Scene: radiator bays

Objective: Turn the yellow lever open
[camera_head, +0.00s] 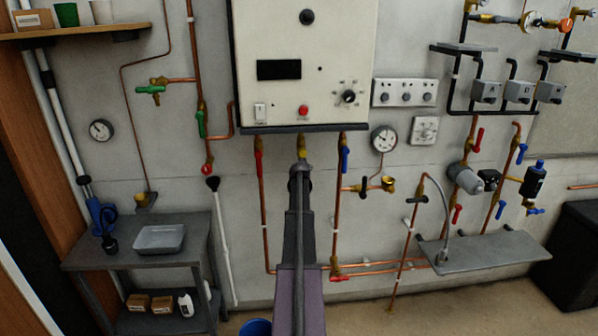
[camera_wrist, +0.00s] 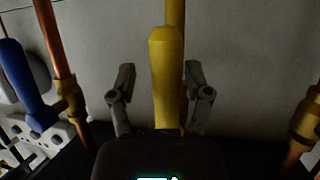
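The yellow lever (camera_wrist: 166,75) stands upright in the middle of the wrist view, in line with the yellow pipe (camera_wrist: 175,14) behind it. My gripper (camera_wrist: 160,88) is open, with one finger on each side of the lever. A gap shows between each finger and the lever, with no clear contact. The lever's lower end is hidden behind the gripper body. In the head view only a bit of yellow (camera_head: 302,152) shows under the boiler (camera_head: 290,85), above my gripper (camera_head: 300,172); my arm hides the rest.
A blue lever (camera_wrist: 24,80) and copper pipe (camera_wrist: 53,45) are left in the wrist view; another copper pipe (camera_wrist: 308,115) is at right. In the head view, a red lever (camera_head: 258,163) and a blue lever (camera_head: 345,159) flank my gripper. A grey table (camera_head: 190,245) stands left.

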